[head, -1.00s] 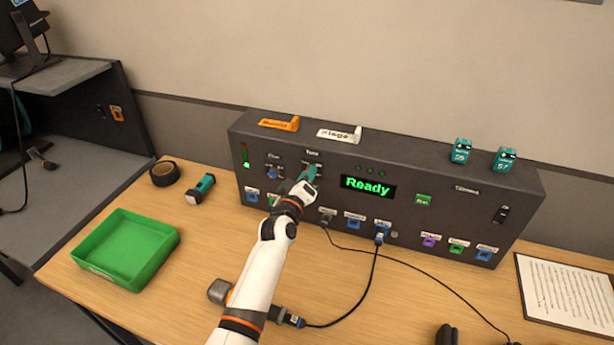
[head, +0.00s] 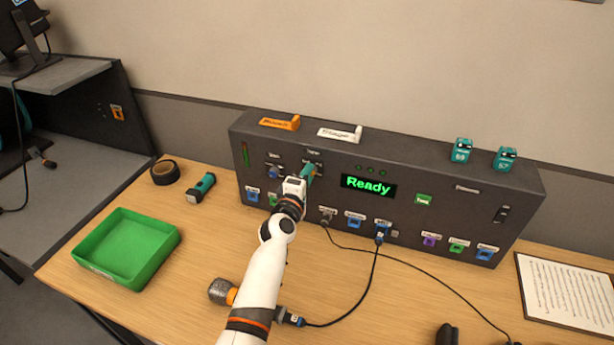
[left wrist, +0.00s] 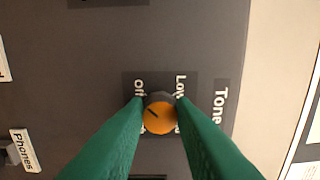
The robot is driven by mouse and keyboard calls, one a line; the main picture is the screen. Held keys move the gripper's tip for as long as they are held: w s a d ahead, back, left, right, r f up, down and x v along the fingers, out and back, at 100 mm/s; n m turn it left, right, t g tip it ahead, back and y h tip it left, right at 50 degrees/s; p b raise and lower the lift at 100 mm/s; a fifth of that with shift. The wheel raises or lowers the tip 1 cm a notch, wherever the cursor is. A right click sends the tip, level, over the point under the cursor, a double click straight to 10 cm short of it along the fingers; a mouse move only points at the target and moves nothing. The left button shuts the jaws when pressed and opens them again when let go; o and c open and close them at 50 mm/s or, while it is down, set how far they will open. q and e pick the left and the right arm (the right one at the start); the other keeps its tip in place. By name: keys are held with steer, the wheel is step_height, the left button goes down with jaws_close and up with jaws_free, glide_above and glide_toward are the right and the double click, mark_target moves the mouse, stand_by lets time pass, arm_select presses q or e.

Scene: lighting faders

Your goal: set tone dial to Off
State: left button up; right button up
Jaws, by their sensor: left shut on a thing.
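The tone dial (left wrist: 159,115) is an orange-topped knob with a dark pointer line, seen in the left wrist view between my two green fingers. The label "Tone" is beside it, with "Low" and "Off" printed around the knob; other lettering is partly hidden by the fingers. The pointer line slants toward the upper left of that view, on the "Off" side. My left gripper (head: 309,173) is shut on the dial at the front of the dark control panel (head: 450,205). In the head view the gripper hides the dial. My right gripper is not in view.
The panel has a green "Ready" screen (head: 368,186) and several coloured sockets. A cable (head: 372,285) runs over the table below. A green tray (head: 125,250), a tape roll (head: 165,172) and a flashlight (head: 201,187) lie to the left. A printed sheet (head: 570,300) lies at the right.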

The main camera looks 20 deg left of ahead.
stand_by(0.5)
arm_select(q)
steer(key=o, duration=1)
steer(key=shift+s, duration=0.1)
steer(key=s+p, duration=0.3)
steer(key=s, duration=0.8)
steer(key=shift+s+a+p, duration=0.2)
steer(key=shift+s+p, duration=0.1)
steer(key=shift+s, duration=0.1)
